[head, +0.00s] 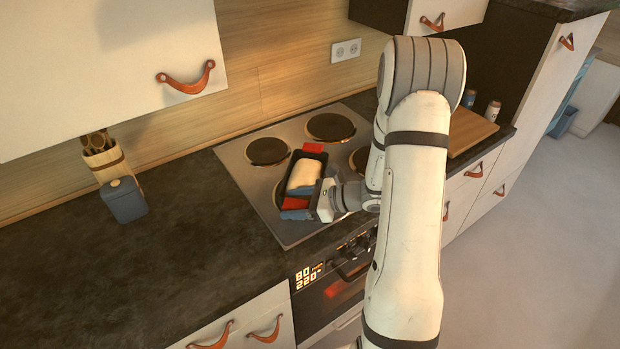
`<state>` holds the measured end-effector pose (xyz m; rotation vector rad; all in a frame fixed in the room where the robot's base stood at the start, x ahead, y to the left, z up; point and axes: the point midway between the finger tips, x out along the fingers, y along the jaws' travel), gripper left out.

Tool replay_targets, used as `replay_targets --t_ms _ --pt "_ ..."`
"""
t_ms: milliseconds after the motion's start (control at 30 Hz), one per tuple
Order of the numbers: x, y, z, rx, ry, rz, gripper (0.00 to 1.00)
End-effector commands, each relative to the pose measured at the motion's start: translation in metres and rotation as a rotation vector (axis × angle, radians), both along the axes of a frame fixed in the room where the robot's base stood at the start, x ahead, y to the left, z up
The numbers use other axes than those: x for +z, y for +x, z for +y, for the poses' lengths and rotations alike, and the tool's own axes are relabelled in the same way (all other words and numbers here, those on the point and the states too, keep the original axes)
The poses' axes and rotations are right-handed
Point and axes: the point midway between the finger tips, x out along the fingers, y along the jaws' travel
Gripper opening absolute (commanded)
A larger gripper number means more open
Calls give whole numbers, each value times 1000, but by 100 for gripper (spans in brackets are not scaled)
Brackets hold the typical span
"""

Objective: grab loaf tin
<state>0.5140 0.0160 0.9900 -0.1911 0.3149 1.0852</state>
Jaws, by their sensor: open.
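The loaf tin (291,188) is dark with a red grip at each end and a pale loaf inside. It sits on the left part of the stovetop, over the burners there. My gripper (314,196) is open at the tin's near right side, close to the near red grip. Blue patches that look like finger pads show beside the tin and below that grip. I cannot tell whether the fingers touch the tin or straddle the grip.
The stovetop (253,193) has several round burners. A blue canister (124,201) and a utensil holder (106,163) stand at the left. A wooden board (470,132) and two small jars are at the right. Cabinets with leather pulls (187,80) hang above.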

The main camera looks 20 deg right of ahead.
Motion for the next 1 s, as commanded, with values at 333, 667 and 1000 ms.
replay_targets --t_ms 333,667,1000 --pt "0 0 0 0 0 -1 47" --pt "0 0 0 1 -1 -2 20" --pt "2 1 0 1 -1 -6 0"
